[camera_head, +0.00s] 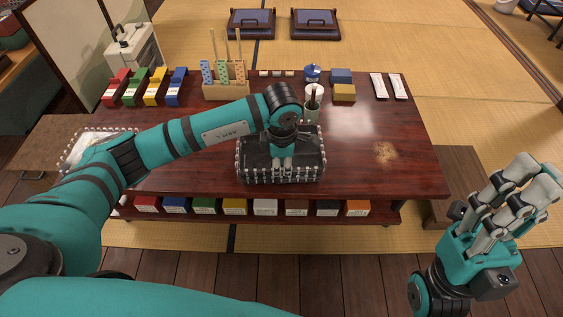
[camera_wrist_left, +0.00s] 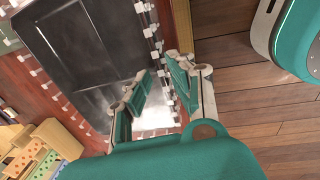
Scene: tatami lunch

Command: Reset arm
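My left gripper (camera_head: 282,163) points down over the black tray with a beaded white edge (camera_head: 252,178) in the middle of the table. In the left wrist view its fingers (camera_wrist_left: 163,88) stand apart near the tray's rim, one over the tray's inside and one toward the outer side. Nothing shows between them, and I cannot tell whether they touch the rim. My right gripper (camera_head: 516,200) is raised at the right, clear of the table, with its fingers spread and empty.
The dark red table (camera_head: 370,150) holds colored boxes (camera_head: 150,88), a wooden rack with sticks (camera_head: 226,90), a cup (camera_head: 313,100) and white packets (camera_head: 388,86). A shelf of boxes (camera_head: 235,207) runs below its front. A white-edged tray (camera_head: 85,145) is partly behind my left arm.

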